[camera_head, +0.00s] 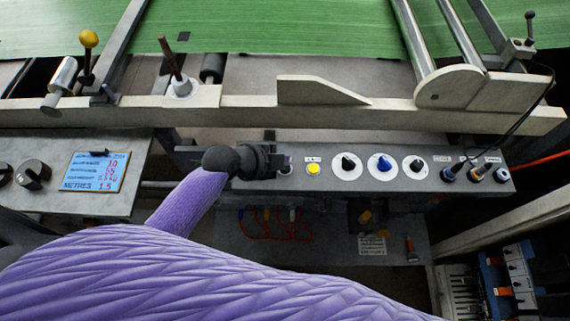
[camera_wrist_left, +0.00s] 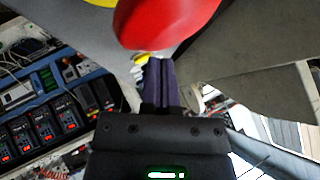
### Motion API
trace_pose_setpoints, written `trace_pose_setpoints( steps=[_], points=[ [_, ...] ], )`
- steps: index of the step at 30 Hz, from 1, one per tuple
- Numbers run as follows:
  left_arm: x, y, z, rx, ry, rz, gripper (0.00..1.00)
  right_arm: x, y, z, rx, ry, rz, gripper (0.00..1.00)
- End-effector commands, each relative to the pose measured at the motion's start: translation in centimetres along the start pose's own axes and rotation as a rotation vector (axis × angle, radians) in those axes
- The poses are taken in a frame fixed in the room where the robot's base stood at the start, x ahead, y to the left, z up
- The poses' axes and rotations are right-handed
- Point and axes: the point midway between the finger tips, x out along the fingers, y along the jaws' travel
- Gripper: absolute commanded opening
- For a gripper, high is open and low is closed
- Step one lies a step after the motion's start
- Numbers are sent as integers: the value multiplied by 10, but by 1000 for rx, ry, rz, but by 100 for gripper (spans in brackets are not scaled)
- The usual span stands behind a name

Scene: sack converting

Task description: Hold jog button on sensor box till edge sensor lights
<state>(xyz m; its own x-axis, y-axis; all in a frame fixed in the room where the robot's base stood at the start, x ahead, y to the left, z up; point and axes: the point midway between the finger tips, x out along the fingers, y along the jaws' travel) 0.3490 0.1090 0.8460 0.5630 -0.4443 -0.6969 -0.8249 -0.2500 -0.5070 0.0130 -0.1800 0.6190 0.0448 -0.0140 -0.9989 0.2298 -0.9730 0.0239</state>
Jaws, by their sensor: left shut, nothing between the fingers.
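The grey sensor box (camera_head: 345,181) runs across the middle of the head view. Its face carries a yellow button (camera_head: 313,169), two black knobs and a blue knob (camera_head: 382,163). The labels are too small to read, so I cannot tell which control is the jog button. My left gripper (camera_head: 284,163) is at the box's left end, left of the yellow button, and covers that part. In the left wrist view its dark fingers (camera_wrist_left: 160,84) are shut and empty, with a large red rounded button (camera_wrist_left: 165,22) overlapping the view just beyond their tips. Contact cannot be told. My right gripper is out of view.
A beige rail (camera_head: 240,112) runs behind the box, with green sheet (camera_head: 290,27) beyond. Plugs and cables (camera_head: 480,172) stand at the box's right end. A display panel (camera_head: 95,171) is at left. No lit sensor lamp can be made out.

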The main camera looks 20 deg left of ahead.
Motion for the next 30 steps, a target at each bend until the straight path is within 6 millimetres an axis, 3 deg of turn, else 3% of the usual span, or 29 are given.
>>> trace_pose_setpoints(
  steps=[30],
  points=[
    [6,4,4,0,0,0,0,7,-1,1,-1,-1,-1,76]
  ],
)
